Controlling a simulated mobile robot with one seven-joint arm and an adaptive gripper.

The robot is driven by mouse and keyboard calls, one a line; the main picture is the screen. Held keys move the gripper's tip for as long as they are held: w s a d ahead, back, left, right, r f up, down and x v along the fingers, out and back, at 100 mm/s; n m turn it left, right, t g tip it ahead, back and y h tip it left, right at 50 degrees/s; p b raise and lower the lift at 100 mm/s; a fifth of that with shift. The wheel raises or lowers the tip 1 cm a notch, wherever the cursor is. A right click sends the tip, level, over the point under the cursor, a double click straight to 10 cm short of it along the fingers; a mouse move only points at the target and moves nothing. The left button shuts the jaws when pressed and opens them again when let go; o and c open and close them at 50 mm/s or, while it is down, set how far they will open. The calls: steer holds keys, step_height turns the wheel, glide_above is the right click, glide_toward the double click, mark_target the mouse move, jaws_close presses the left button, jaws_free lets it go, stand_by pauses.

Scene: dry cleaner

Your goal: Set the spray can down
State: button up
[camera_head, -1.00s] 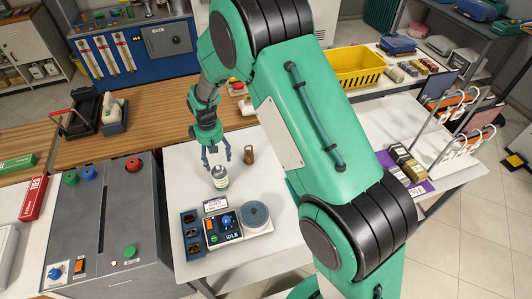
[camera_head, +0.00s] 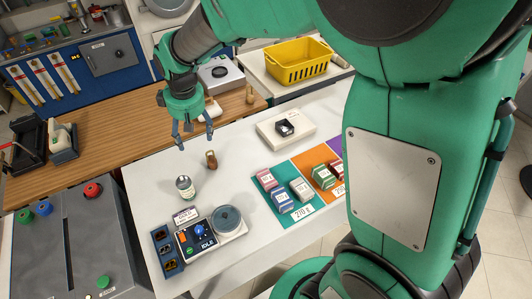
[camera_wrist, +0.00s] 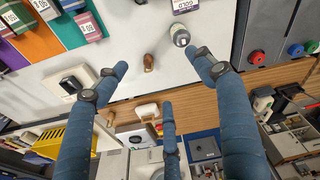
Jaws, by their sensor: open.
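The spray can (camera_head: 185,188), a small pale can with a dark band, stands upright on the white table (camera_head: 150,205), behind the small device with a round grey plate. My gripper (camera_head: 194,140) is open and empty, above and behind the can, apart from it. In the wrist view the can (camera_wrist: 180,36) shows near the top, close to the tip of one blue finger of my gripper (camera_wrist: 164,76). I see no finger around it.
A small brown bottle-like object (camera_head: 211,160) stands right of the can. The device (camera_head: 200,238) is in front. A white tray (camera_head: 285,130) and coloured mats with boxes (camera_head: 276,197) lie to the right. A grey machine (camera_head: 70,245) is at left.

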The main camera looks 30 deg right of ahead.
steer(key=s+d+r+m+t, duration=0.1)
steer(key=s+d+r, duration=0.2)
steer(key=s+r, duration=0.35)
steer(key=s+d+r+m+t, duration=0.1)
steer(key=s+d+r+m, duration=0.15)
steer(key=s+r, duration=0.4)
steer(key=s+d+m+t, duration=0.1)
steer(key=s+d, duration=0.3)
steer(key=s, duration=1.1)
steer(key=shift+s+r+m, duration=0.4)
steer(key=shift+m, duration=0.15)
step_height(320, 180, down, 8)
steer(key=b, duration=0.7)
steer(key=shift+r+b, duration=0.2)
steer(key=shift+b, duration=0.15)
